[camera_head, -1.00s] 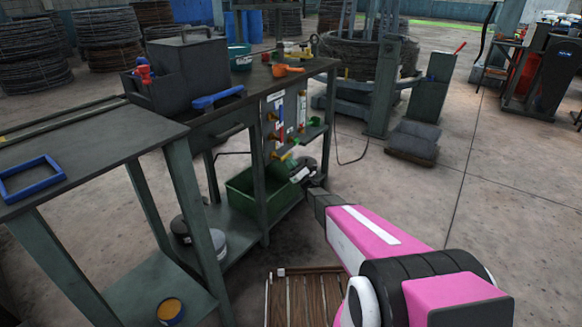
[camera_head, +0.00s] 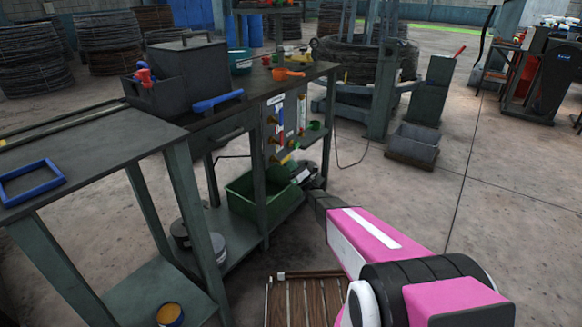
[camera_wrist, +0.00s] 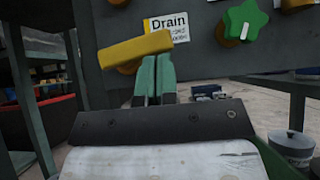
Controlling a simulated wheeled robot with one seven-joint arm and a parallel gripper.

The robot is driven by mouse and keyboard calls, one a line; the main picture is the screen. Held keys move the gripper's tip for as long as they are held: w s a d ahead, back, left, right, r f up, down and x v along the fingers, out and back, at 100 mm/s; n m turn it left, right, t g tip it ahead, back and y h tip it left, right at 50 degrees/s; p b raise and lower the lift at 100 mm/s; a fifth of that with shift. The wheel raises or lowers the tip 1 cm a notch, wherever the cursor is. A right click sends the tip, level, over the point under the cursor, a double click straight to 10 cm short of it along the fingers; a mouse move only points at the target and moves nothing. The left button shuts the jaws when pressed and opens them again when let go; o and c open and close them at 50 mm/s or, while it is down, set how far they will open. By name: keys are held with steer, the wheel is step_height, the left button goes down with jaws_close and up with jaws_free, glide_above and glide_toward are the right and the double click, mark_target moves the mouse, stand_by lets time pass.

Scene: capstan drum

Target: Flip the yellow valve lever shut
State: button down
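The yellow valve lever (camera_wrist: 136,50) fills the upper left of the wrist view. It slants slightly, its right end higher than its left, in front of a grey panel with a "Drain" label (camera_wrist: 168,29). My gripper (camera_wrist: 155,76) has its two green fingertips close together with only a thin dark gap, holding nothing. The fingertips sit just below the lever's right half and overlap its lower edge in the picture; I cannot tell whether they touch. In the head view the lever (camera_head: 286,160) is small, low on the panel, and my gripper is hard to make out there.
A green star-shaped knob (camera_wrist: 244,20) is right of the label. In the head view a green crate (camera_head: 240,205) stands on the bench's lower shelf, left of my arm. A wooden pallet (camera_head: 308,300) lies on the floor. Open floor spreads to the right.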

step_height(320, 180, up, 8)
steer(key=s+a+n+g+y, duration=0.1)
steer(key=n+g+y, duration=0.2)
steer(key=n+g, duration=0.6)
steer(key=shift+s+n+y, duration=0.2)
steer(key=shift+n+y, duration=0.2)
steer(key=shift+n, duration=0.3)
steer(key=shift+a+f, duration=0.1)
stand_by(0.3)
